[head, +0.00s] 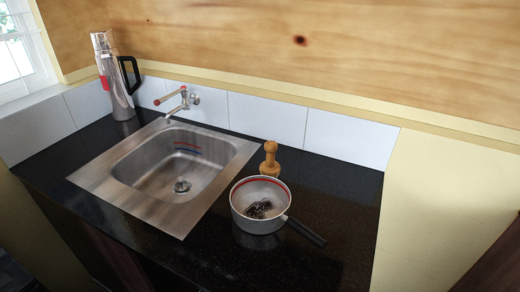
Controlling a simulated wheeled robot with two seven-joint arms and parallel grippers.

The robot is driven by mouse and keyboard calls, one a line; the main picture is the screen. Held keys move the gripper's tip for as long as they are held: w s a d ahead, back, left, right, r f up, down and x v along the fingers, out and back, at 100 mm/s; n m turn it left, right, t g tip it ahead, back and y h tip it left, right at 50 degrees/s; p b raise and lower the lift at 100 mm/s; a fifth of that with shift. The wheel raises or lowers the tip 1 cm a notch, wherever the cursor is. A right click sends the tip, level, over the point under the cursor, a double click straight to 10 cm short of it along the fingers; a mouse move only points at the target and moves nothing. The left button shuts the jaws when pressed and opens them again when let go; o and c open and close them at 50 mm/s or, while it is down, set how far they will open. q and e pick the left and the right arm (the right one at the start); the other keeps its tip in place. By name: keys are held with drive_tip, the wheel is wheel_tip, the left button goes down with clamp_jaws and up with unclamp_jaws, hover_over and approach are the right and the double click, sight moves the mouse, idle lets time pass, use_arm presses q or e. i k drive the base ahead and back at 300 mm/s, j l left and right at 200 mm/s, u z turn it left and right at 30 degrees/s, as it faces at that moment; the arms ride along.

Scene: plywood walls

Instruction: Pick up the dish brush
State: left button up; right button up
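A light wooden object (270,160) with a rounded knob on top stands upright on the black counter, just behind the pot. It looks like the handle of the dish brush; its lower end is hidden behind the pot rim, so I see no bristles. A small pot (246,222) with a red stripe inside its rim and a dark handle stands in front of it. Some dark, shiny items (260,209) lie in the pot, too small to identify. Neither of my grippers is in view.
A steel sink (92,180) is set into the black counter (335,215), left of the pot. A faucet (178,100) is behind it. A steel flask (113,80) with a black handle stands at the back left. White tiles and plywood wall bound the back. Counter right of the pot is clear.

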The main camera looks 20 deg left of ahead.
sight(271, 168)
drive_tip(key=j+z, duration=0.25)
drive_tip(key=j, duration=0.95)
drive_tip(key=k+j+z, duration=0.1)
drive_tip(key=z, duration=0.35)
drive_tip(key=k+z, duration=0.2)
drive_tip(key=z, duration=0.25)
drive_tip(key=k+z, duration=0.15)
drive_tip(key=z, duration=0.3)
